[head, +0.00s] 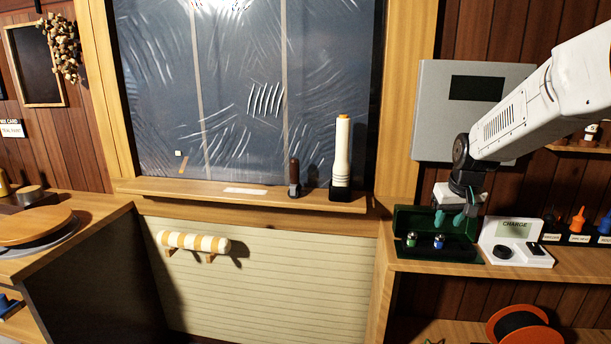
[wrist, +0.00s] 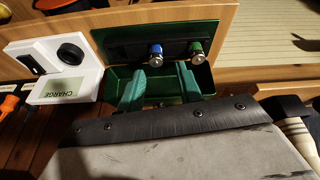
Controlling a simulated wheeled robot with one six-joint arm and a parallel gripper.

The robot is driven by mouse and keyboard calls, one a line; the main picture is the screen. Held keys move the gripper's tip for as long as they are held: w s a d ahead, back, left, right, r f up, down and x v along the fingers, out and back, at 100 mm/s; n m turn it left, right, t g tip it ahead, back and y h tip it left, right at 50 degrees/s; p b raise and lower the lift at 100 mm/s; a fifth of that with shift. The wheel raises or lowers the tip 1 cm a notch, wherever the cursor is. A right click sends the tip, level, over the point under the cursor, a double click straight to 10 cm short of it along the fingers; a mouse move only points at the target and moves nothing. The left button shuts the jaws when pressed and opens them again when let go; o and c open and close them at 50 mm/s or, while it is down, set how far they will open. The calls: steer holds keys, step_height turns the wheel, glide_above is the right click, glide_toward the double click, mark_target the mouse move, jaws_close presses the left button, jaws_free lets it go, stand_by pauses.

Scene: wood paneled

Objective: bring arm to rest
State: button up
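My arm (head: 545,100) reaches in from the upper right of the head view. My gripper (head: 448,219) points down over the green case on the right-hand shelf. Its two teal fingers are spread apart, and I see nothing held between them. In the wrist view my gripper (wrist: 160,85) is also open, with its fingers over the green case (wrist: 150,100). Two small metal cylinders, one blue-ended (wrist: 155,54) and one green-ended (wrist: 196,50), sit in the case beyond the fingertips. Whether the fingers touch the case cannot be told.
A white charging station (head: 511,241) stands right of the green case (head: 438,248). Several coloured-tip tools stand farther right. A grey panel (head: 440,105) is on the wall behind my arm. A window ledge (head: 250,195) holds a pale cylinder (head: 342,150) in a black base.

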steer(key=s+a+r, duration=0.1)
steer(key=s+a, duration=0.3)
steer(key=s, duration=0.9)
steer(key=s+a+r+g, duration=0.1)
steer(key=s+a+r, duration=0.1)
steer(key=s, duration=1.2)
steer(key=s+a+r+g, duration=0.1)
steer(key=s+a, duration=0.4)
steer(key=s, duration=0.8)
steer(key=shift+s+a+r+y, duration=0.3)
steer(key=shift+a+r, duration=0.05)
steer(key=shift+r, duration=0.35)
stand_by(1.7)
